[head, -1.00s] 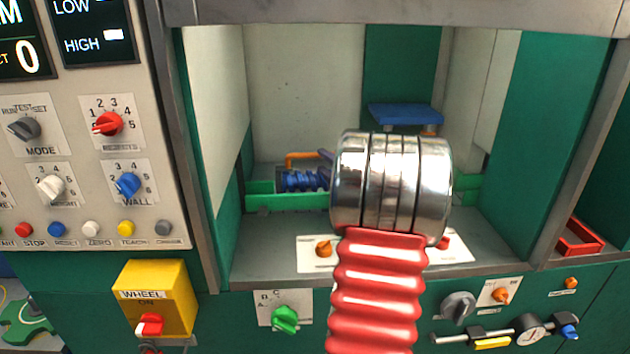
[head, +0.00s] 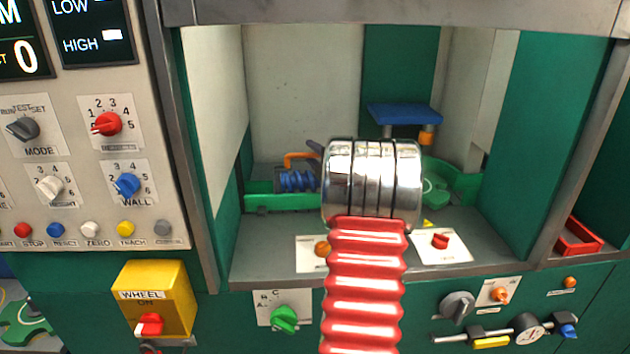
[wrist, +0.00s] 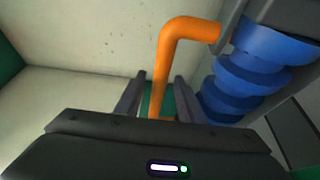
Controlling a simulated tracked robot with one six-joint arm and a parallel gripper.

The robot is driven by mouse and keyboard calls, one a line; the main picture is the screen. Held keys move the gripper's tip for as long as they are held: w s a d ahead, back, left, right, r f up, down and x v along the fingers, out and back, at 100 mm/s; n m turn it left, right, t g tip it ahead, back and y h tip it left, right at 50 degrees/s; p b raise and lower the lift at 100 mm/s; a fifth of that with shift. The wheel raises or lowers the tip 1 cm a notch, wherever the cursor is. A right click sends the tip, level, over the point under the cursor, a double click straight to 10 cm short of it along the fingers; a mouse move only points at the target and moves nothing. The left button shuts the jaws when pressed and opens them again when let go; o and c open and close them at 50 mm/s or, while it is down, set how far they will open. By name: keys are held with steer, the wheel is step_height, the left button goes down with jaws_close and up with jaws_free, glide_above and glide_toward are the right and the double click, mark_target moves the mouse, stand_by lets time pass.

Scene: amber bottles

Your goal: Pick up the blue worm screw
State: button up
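The blue worm screw (head: 297,181) lies sideways at the back left of the green-walled bay, beside the green part; its right side is close to my steel wrist in the picture. In the wrist view the worm screw (wrist: 245,75) fills the upper right, to the right of my fingers and not between them. My gripper (wrist: 159,85) shows two dark fingers standing apart, with an orange bent handle (wrist: 165,65) in view beyond and between them. In the head view my wrist and red sleeve hide most of the gripper.
The orange handle (head: 299,156) stands just behind the screw. A blue plate (head: 405,113) on a post is at the back right. A green round part (head: 437,190) is to the right of my wrist. An orange knob (head: 322,249) and a red knob (head: 440,241) sit on the bay floor.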

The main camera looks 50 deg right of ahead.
steer(key=shift+x, duration=1.25)
steer(key=shift+s, duration=0.1)
steer(key=shift+c, duration=0.5)
steer(key=c, duration=0.8)
jaws_close()
steer(key=shift+f, duration=0.2)
steer(key=shift+r, duration=0.2)
